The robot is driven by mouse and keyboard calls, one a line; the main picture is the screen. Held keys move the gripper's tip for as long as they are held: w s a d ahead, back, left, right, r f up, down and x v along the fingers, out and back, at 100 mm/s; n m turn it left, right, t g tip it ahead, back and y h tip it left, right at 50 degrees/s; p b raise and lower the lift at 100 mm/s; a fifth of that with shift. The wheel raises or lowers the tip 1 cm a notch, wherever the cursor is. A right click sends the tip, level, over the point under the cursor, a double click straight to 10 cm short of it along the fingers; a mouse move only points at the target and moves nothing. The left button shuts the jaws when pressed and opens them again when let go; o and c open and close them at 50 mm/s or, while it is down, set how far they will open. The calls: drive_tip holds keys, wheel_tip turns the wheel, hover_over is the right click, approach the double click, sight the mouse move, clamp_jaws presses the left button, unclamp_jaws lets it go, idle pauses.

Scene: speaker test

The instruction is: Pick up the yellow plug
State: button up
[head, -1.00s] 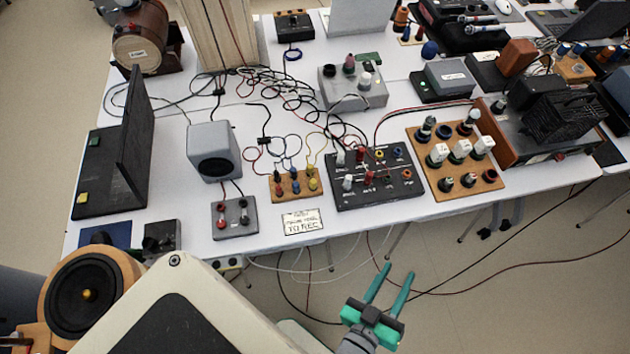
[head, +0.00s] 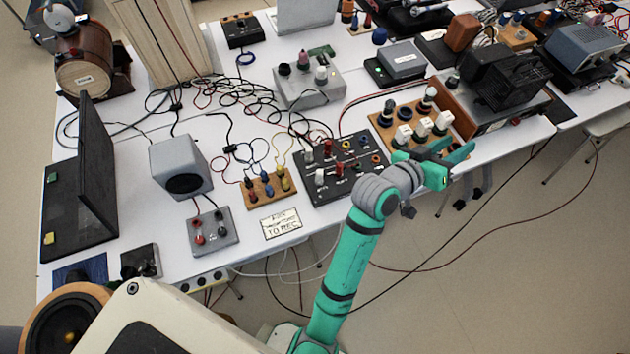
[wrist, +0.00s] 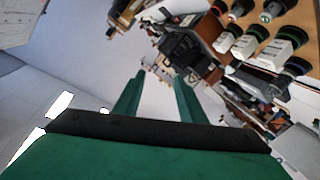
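The yellow plug (head: 284,181) stands at the right end of a small wooden board (head: 262,201), beside blue and red plugs, on the white table in the head view. A yellow wire leads up from it. My gripper (head: 460,149) is right of it and well apart, over the table's front edge by the wooden board with white plugs. In the wrist view my gripper (wrist: 160,78) has its two green fingers spread, with nothing between them. I cannot make out the yellow plug in the wrist view.
A black panel (head: 350,183) with several plugs lies between the yellow plug and my gripper. A grey speaker (head: 180,165) and a grey box with plugs (head: 212,232) are to the left. A sign (head: 281,224) lies in front. Loose cables cover the table behind.

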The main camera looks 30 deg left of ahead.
drive_tip(key=a+m+g, duration=0.3)
drive_tip(key=a+g, duration=0.1)
drive_tip(key=a, duration=0.2)
drive_tip(key=m+g+y, duration=0.1)
drive_tip(key=g+y, duration=0.7)
drive_tip(key=g, duration=0.2)
hover_over(284, 182)
drive_tip(key=f, duration=1.2)
drive_tip(key=shift+s+d+f, duration=0.1)
drive_tip(key=shift+d+f, duration=0.2)
drive_tip(key=shift+f, duration=0.1)
drive_tip(key=shift+a+f, duration=0.15)
drive_tip(key=shift+f, duration=1.45)
drive_tip(key=shift+a+f, duration=0.1)
drive_tip(key=shift+f, duration=1.45)
clamp_jaws()
